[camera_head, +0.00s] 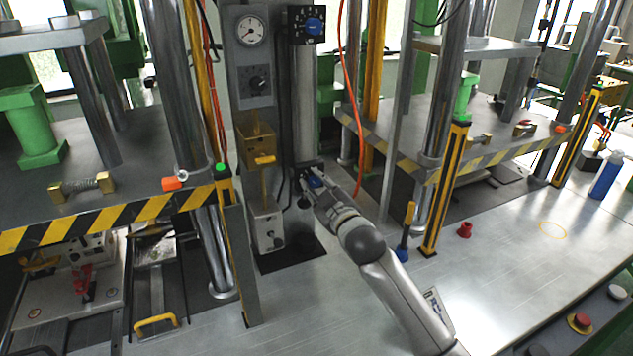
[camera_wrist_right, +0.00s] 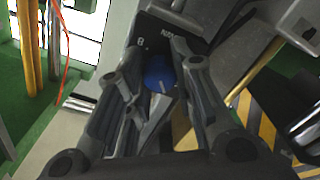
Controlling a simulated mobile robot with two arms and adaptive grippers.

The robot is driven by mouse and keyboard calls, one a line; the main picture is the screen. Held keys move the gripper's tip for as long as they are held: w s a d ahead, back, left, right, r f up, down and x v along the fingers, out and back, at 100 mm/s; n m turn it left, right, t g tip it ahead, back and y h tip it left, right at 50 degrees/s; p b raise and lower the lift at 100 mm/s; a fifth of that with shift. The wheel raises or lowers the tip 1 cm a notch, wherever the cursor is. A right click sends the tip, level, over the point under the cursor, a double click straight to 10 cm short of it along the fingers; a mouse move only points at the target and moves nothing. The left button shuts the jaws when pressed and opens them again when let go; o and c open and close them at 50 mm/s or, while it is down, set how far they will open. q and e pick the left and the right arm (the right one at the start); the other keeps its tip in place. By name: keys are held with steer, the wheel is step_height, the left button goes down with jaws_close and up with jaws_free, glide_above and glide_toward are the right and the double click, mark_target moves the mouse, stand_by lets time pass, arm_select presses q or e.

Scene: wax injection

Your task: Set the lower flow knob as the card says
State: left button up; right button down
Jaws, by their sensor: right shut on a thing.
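The lower flow knob is blue. In the head view the knob (camera_head: 315,182) sits low on the grey column, and my right gripper (camera_head: 312,190) reaches it from the lower right. In the right wrist view the knob (camera_wrist_right: 159,74) shows between the two fingers of my right gripper (camera_wrist_right: 155,85), which is shut on it. A pale pointer line marks the knob's face. A black dial plate (camera_wrist_right: 160,35) with white lettering lies behind it; the fingers hide much of its scale. The upper blue knob (camera_head: 314,25) is on a black dial plate. I cannot make out the card. My left gripper is not in view.
A grey panel with a pressure gauge (camera_head: 250,31) and a black dial (camera_head: 258,84) stands left of the column. An orange hose (camera_head: 345,95) hangs close by. Striped press tables flank the column. The metal bench at right (camera_head: 500,270) is mostly clear; a small red cup (camera_head: 465,230) stands on it.

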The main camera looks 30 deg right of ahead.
steer(key=shift+m, duration=1)
steer(key=c, duration=1.2)
jaws_free()
steer(key=s, duration=1.2)
steer(key=shift+a, duration=0.35)
steer(key=shift+f, duration=0.1)
